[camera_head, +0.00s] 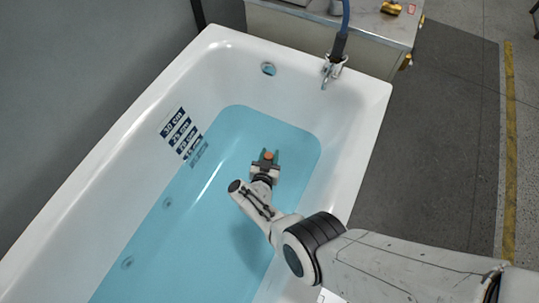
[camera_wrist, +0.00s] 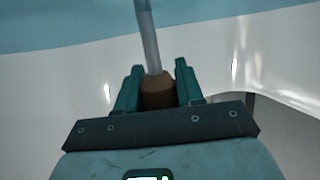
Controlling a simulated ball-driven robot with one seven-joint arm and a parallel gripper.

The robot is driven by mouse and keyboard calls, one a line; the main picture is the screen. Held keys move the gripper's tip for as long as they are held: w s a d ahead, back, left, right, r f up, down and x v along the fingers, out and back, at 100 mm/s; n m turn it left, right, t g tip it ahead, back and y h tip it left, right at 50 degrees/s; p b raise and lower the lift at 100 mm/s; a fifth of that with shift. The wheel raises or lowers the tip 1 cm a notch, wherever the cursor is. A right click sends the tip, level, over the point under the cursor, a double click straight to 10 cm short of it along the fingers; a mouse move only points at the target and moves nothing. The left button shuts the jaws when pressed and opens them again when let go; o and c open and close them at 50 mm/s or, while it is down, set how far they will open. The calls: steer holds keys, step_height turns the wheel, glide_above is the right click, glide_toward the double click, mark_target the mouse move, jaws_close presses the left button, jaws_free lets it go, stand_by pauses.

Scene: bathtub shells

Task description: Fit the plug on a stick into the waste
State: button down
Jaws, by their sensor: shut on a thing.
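My gripper (camera_head: 268,157) is over the blue water inside the white bathtub (camera_head: 352,155), toward the tub's tap end. In the wrist view my gripper (camera_wrist: 158,72) has its two teal fingers closed on the brown handle (camera_wrist: 158,92) of the plug on a stick. The grey stick (camera_wrist: 148,35) runs from the handle up out of the top of that picture. In the head view only the orange-brown top of the handle shows between the fingers. The plug end is not visible in either view. I cannot make out the waste in either view.
A tap (camera_head: 333,68) with a blue hose is at the tub's far rim. A round overflow (camera_head: 269,69) is in the far wall. A depth scale (camera_head: 180,133) marks the left wall. A grey worktop (camera_head: 380,22) stands behind the tub.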

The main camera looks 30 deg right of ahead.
steer(key=shift+f+b, duration=1.4)
steer(key=shift+f, duration=0.1)
steer(key=c, duration=0.6)
jaws_free()
steer(key=shift+p+v, duration=2.9)
steer(key=shift+v, duration=2.5)
steer(key=shift+r, duration=0.1)
